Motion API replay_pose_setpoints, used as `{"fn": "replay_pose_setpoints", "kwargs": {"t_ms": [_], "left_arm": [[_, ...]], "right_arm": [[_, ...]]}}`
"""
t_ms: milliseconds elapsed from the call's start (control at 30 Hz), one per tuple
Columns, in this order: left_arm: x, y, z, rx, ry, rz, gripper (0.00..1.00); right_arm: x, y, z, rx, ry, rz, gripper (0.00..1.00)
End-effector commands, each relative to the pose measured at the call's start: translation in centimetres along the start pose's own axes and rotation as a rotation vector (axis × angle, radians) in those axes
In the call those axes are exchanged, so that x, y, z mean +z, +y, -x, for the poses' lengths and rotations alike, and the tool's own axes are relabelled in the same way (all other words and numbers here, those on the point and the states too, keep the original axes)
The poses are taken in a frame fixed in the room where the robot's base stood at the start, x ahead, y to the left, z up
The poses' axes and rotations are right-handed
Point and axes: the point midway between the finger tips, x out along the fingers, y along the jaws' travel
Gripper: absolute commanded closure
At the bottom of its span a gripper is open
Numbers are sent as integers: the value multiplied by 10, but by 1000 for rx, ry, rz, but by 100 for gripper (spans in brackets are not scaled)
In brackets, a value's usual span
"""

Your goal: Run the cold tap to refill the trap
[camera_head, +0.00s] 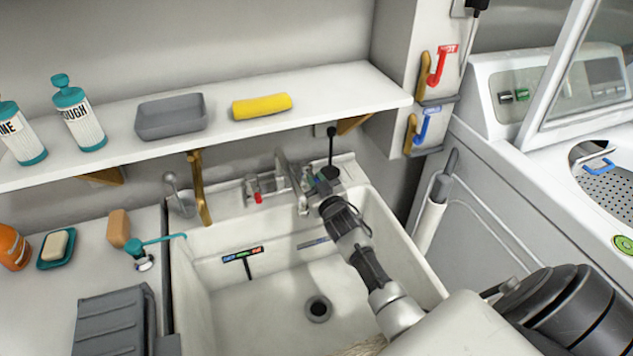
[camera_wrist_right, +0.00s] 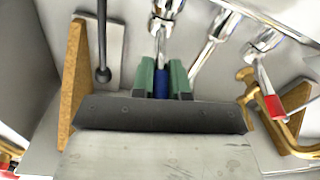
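The sink (camera_head: 205,270) is a pale basin with a dark round drain (camera_head: 318,309) in its floor. A chrome tap (camera_head: 285,172) stands at its back edge, with a red-marked hot handle (camera_head: 257,197) on the left. My right gripper (camera_head: 320,182) reaches over the basin to the right side of the tap. In the right wrist view its green fingers (camera_wrist_right: 162,80) close on both sides of the blue cold handle (camera_wrist_right: 161,84). The red handle (camera_wrist_right: 272,106) is to the right there. No running water is visible. My left gripper is out of view.
A counter with soap (camera_head: 56,246) lies left. A white machine (camera_head: 520,200) stands right. The basin's left half is mostly clear.

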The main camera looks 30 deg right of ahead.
Motion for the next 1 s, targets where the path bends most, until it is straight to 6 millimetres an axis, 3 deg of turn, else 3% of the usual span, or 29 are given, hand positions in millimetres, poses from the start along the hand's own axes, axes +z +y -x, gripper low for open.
{"fn": "replay_pose_setpoints", "kwargs": {"t_ms": [100, 433, 667, 1000], "left_arm": [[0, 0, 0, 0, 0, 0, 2], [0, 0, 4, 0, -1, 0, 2], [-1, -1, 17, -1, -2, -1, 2], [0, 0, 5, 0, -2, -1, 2]], "right_arm": [[0, 0, 0, 0, 0, 0, 100], [-1, 3, -1, -25, 6, 6, 100], [-1, 15, -2, -171, 38, 12, 100], [6, 32, -6, -384, 81, 5, 100]]}}
